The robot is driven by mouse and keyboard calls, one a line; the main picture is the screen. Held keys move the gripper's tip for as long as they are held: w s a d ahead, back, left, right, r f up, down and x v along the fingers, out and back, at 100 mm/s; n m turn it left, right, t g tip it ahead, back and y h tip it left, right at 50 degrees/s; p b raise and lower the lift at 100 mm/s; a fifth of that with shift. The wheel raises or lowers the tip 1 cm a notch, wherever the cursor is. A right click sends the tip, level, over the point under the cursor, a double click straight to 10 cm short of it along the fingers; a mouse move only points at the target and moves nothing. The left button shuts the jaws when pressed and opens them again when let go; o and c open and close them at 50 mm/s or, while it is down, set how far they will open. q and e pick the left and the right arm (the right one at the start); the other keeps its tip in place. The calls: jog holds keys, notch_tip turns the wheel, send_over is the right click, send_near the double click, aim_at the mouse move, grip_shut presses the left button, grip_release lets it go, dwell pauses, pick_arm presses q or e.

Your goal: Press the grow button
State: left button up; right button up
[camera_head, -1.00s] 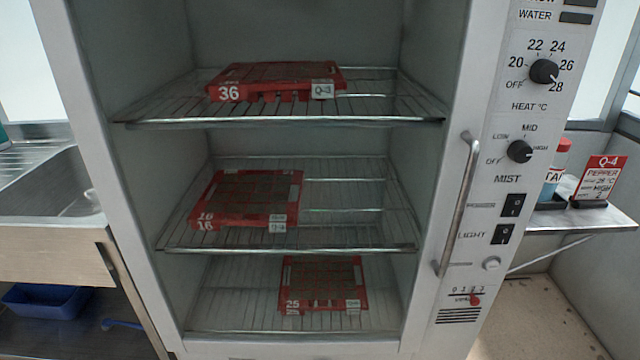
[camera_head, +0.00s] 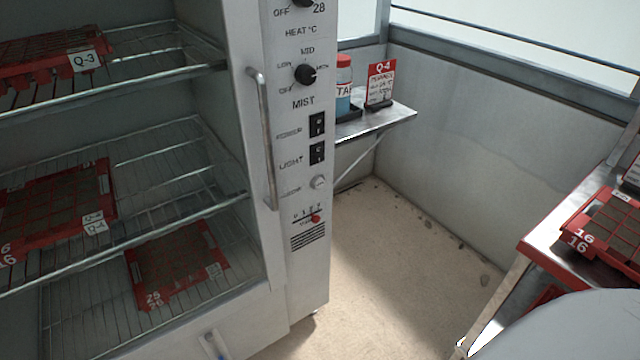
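The white control panel of the cabinet (camera_head: 304,262) stands left of centre. A small round pale button (camera_head: 318,182) sits on it below two black rocker switches, the upper one (camera_head: 317,124) and the lower one (camera_head: 317,153), the latter labelled LIGHT. The small label beside the round button is too blurred to read, and I see no readable "grow" label. Neither of my grippers is in view, and nothing touches the panel.
The cabinet's vertical handle (camera_head: 264,140) stands left of the switches. Red trays, such as this one (camera_head: 178,262), lie on its wire shelves. A small side shelf (camera_head: 385,122) holds a red-capped bottle (camera_head: 343,84) and Q-4 card (camera_head: 381,82). The floor (camera_head: 400,270) ahead is clear.

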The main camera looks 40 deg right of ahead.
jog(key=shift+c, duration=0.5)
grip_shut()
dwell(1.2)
